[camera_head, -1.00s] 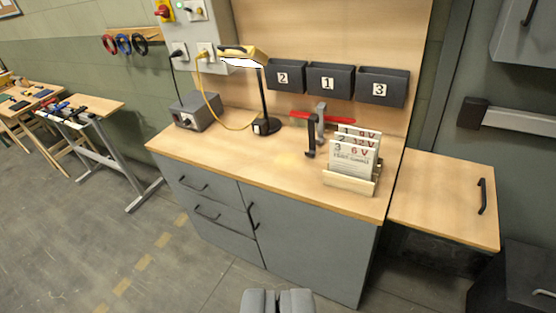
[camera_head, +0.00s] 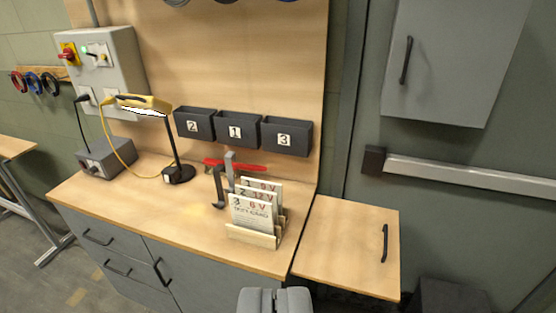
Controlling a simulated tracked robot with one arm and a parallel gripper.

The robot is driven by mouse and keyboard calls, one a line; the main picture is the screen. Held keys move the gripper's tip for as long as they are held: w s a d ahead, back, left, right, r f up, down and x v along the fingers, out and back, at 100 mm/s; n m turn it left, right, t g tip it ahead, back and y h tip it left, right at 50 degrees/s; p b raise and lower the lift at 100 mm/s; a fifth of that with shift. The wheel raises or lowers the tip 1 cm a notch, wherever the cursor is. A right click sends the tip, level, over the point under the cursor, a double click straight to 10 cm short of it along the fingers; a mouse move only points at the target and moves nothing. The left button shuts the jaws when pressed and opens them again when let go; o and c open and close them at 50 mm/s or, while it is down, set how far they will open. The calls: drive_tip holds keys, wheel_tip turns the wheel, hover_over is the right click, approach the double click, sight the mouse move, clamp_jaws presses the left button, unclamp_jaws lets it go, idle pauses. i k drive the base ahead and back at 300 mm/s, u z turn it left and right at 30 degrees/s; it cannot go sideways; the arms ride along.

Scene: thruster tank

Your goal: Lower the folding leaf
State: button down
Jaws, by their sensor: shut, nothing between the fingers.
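The folding leaf (camera_head: 345,243) is a light wood panel at the right end of the workbench (camera_head: 118,205). It stands out level, about flush with the bench top. A black bar handle (camera_head: 384,243) sits near its right edge. My gripper (camera_head: 275,294) is at the bottom centre of the picture, its fingers shut and empty. It appears in front of the bench's right end, to the left of the leaf, and apart from the handle. The underside of the leaf and any support there are hidden.
A card holder (camera_head: 252,235) with several cards stands near the bench's right end, with a red-handled clamp (camera_head: 235,167) behind it. A lamp (camera_head: 172,140) stands further left. A grey door with a push bar (camera_head: 470,178) and a wall cabinet (camera_head: 450,60) are at the right.

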sight(354, 246)
drive_tip(key=z, duration=0.5)
drive_tip(key=k, duration=1.25)
drive_tip(key=z, duration=0.05)
drive_tip(key=i, duration=2.25)
drive_tip(key=z, duration=0.1)
